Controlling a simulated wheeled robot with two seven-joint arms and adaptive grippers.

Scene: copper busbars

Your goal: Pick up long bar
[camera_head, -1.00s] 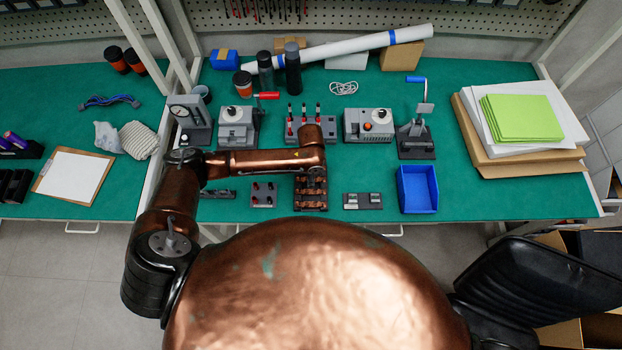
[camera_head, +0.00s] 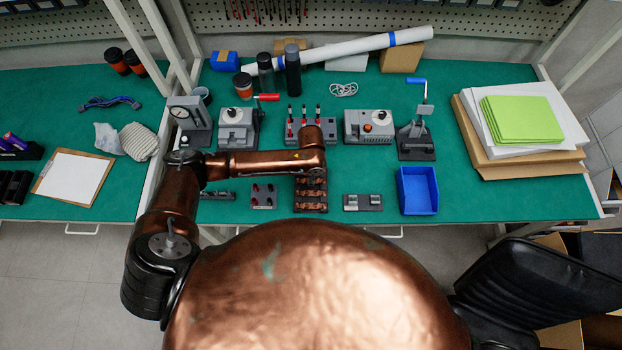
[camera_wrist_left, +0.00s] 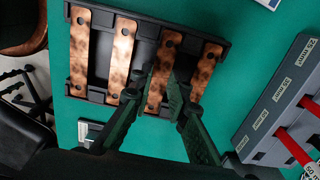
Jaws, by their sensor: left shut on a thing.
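A black rack (camera_wrist_left: 97,97) holds several copper bars side by side. It also shows in the head view (camera_head: 310,207), just in front of my left arm's end. In the left wrist view the bars lie in the rack's slots, and the third from the left (camera_wrist_left: 154,103) is between the fingers of my left gripper (camera_wrist_left: 165,84). The fingers are closed on this bar, which still appears to be in the rack. The fingers hide part of it, so I cannot judge its full length. In the head view my wrist hides the left gripper. My right gripper is not in view.
Grey devices stand behind the rack, including one with red handles (camera_wrist_left: 297,148). A small block with red pegs (camera_head: 263,196) is left of the rack. A grey fixture (camera_head: 362,202) and a blue bin (camera_head: 417,190) are to its right. Green bench top is clear between them.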

